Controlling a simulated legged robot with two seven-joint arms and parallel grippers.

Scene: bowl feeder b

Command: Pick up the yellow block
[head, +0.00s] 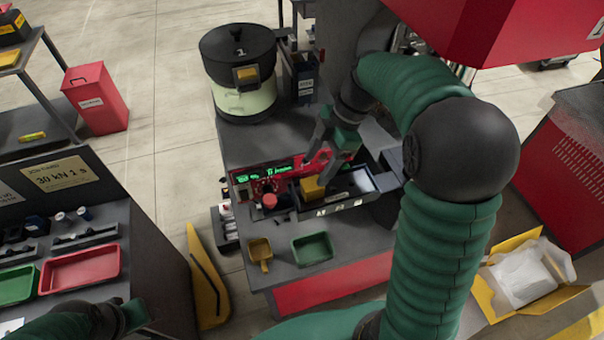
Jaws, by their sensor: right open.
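The yellow block (311,189) sits in the black tray (345,205) on the grey workbench, towards the tray's left end. My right gripper (322,172) points down just above the block, its fingers apart. The fingers partly cover the block's upper edge, and I cannot tell whether they touch it. My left arm comes in at the lower left, and the end of it, my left gripper (133,314), is near the left table. Its fingers are too unclear to read.
A red panel with a green display (262,178) and a red button (269,200) stands left of the tray. A yellow scoop (260,252) and a green tray (312,249) lie in front. A black-lidded feeder bowl (238,55) stands behind. My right arm hides the bench's right side.

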